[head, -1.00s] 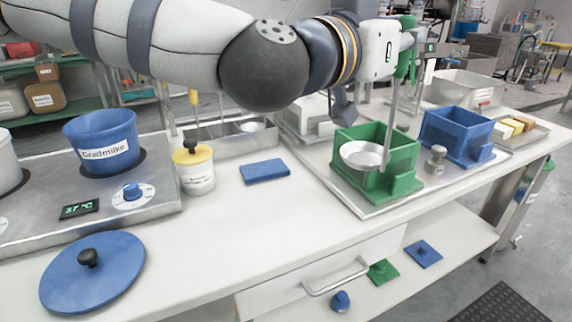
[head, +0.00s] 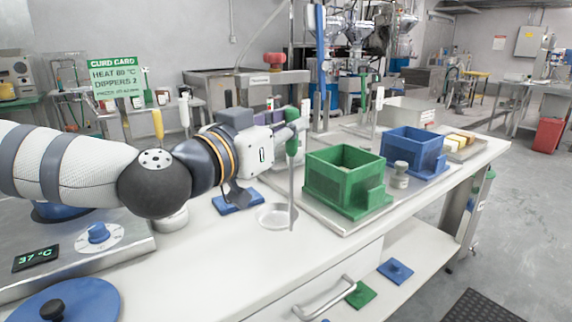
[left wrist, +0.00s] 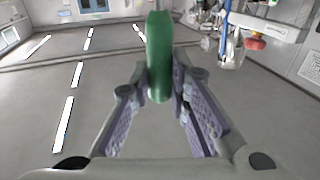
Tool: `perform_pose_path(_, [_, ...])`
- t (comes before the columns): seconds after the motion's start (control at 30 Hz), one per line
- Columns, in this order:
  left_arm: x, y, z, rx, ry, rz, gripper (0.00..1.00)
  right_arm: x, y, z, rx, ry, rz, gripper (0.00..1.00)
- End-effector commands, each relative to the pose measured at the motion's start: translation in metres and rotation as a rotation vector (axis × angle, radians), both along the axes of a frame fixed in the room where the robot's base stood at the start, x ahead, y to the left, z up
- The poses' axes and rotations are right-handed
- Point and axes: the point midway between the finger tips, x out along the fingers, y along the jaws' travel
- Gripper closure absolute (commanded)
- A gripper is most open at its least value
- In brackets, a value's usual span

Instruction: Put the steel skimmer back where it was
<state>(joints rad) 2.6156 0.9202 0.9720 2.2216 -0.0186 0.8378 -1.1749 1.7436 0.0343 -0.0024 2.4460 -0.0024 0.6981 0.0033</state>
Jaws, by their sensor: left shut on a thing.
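The steel skimmer has a green handle, a thin upright rod and a shallow round steel dish (head: 272,217). My left gripper (head: 292,131) is shut on its green handle, with the skimmer hanging dish down. In the head view the dish appears over the white worktop, left of the green mould box (head: 346,180); I cannot tell whether it touches the top. The left wrist view shows the green handle (left wrist: 159,55) between the gripper's purple finger pads. The dish is hidden there. My right gripper is not in view.
A blue mould box (head: 414,150) and a small steel weight (head: 400,176) stand beside the green box on a steel tray. A blue pad (head: 237,199) lies behind the dish. Yellow-handled (head: 157,124) and white-handled (head: 184,108) tools stand behind my arm. A blue lid (head: 68,303) lies front left.

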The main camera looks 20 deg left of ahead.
Motion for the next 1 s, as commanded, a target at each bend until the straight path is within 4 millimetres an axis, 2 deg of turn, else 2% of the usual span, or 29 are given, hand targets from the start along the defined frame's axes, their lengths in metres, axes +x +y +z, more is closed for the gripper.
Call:
perform_pose_path(0.03, [0.005, 0.003, -0.008, -0.001, 0.000, 0.001, 1.00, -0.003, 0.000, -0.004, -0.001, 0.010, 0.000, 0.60])
perform_pose_path(0.17, [0.011, 0.008, -0.015, -0.001, -0.003, 0.000, 1.00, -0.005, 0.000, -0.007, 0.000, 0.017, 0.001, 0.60])
perform_pose_path(0.37, [0.014, 0.010, -0.052, 0.000, 0.002, -0.001, 1.00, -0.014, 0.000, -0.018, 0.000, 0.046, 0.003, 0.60])
perform_pose_path(0.57, [0.013, 0.010, -0.047, 0.000, -0.009, -0.001, 1.00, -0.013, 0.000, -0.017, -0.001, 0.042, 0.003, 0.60])
perform_pose_path(0.7, [0.013, 0.010, -0.051, 0.001, -0.007, -0.001, 1.00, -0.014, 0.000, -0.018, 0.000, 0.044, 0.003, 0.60])
perform_pose_path(0.73, [0.013, 0.010, -0.052, 0.001, -0.005, -0.001, 0.81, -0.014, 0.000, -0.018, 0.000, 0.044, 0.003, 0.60])
perform_pose_path(0.8, [0.013, 0.010, -0.051, 0.000, -0.005, -0.001, 0.65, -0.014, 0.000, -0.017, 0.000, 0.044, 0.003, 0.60])
perform_pose_path(1.0, [0.013, 0.010, -0.051, 0.000, -0.005, -0.001, 0.63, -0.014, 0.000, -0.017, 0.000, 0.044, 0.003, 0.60])
